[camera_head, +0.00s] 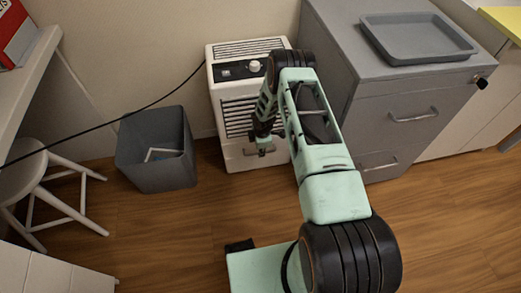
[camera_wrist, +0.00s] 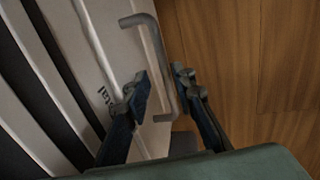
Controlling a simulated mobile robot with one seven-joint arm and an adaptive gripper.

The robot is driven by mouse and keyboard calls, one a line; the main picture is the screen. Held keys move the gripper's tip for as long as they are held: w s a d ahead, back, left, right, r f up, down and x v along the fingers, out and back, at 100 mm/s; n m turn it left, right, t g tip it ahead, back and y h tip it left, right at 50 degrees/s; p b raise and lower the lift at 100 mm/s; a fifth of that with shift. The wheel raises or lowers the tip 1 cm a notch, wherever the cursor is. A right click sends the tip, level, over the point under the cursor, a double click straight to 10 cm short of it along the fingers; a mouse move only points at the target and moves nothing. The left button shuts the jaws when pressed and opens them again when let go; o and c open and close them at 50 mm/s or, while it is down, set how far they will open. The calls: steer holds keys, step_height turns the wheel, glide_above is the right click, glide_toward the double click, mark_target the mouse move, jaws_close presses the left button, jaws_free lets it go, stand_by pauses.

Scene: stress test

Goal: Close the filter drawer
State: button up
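The white appliance (camera_head: 222,98) stands against the wall, with dark louvres on its front. Its filter drawer (camera_head: 240,160) is the plain white lower part; I cannot tell how far it stands out. In the wrist view the drawer front (camera_wrist: 118,50) carries dark lettering and a grey bar handle (camera_wrist: 153,45). My gripper (camera_head: 262,142) is down at the drawer front. In the wrist view my gripper (camera_wrist: 161,84) is open, one finger on each side of the handle bar, with gaps showing. Whether a finger touches the bar is unclear. My arm hides the appliance's right side.
A grey cabinet (camera_head: 335,75) with a tray (camera_head: 418,55) on top stands close on the right. A grey bin (camera_head: 140,165) stands left of the appliance, and a white stool (camera_head: 50,190) farther left. A black cable (camera_head: 100,130) runs to the appliance. The wooden floor (camera_head: 170,235) in front is clear.

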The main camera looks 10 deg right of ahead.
step_height(320, 180, up, 12)
steer(key=s, duration=0.2)
steer(key=shift+s, duration=0.2)
stand_by(0.5)
steer(key=shift+f, duration=0.1)
